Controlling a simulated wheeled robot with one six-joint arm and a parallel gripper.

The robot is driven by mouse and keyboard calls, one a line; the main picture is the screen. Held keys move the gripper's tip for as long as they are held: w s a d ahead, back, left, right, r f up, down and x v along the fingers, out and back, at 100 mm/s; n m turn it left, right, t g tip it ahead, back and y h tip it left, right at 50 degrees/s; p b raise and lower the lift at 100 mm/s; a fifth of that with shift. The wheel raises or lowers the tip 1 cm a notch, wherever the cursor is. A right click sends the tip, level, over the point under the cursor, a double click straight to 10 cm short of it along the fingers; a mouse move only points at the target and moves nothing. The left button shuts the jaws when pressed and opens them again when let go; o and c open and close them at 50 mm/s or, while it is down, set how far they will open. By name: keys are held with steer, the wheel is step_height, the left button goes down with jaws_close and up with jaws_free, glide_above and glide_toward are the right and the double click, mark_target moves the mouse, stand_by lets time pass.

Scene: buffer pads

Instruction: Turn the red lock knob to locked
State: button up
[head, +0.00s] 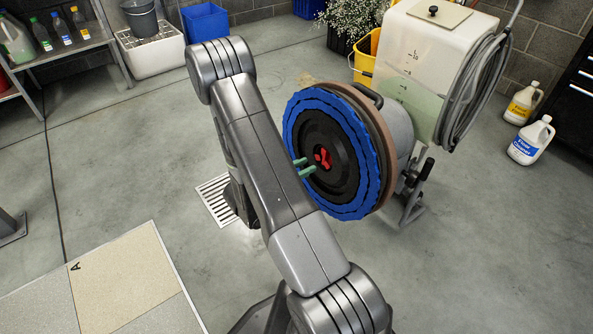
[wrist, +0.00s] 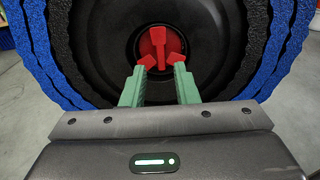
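The red lock knob (head: 323,158) sits at the centre of the black hub (head: 343,182) of a tilted round pad. In the wrist view the knob (wrist: 158,40) has an upright bar, with two slanted red pieces lower down, near my fingertips. My gripper (head: 309,164) points at the hub, its two green fingers apart. In the wrist view my gripper (wrist: 159,70) is open, its fingertips just below and either side of the bar, with nothing held between them. I cannot tell whether the tips touch the slanted red pieces.
A blue pad ring (head: 365,153) surrounds the hub on the floor machine, which has a white tank (head: 415,60) behind it. White jugs (head: 531,140) stand at the right. A floor drain (head: 215,200) and pale tiles (head: 120,280) lie left. Open floor shows left of the machine.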

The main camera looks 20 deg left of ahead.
mark_target(323, 158)
steer(key=shift+b+x, duration=0.45)
steer(key=shift+x, duration=2.65)
jaws_close()
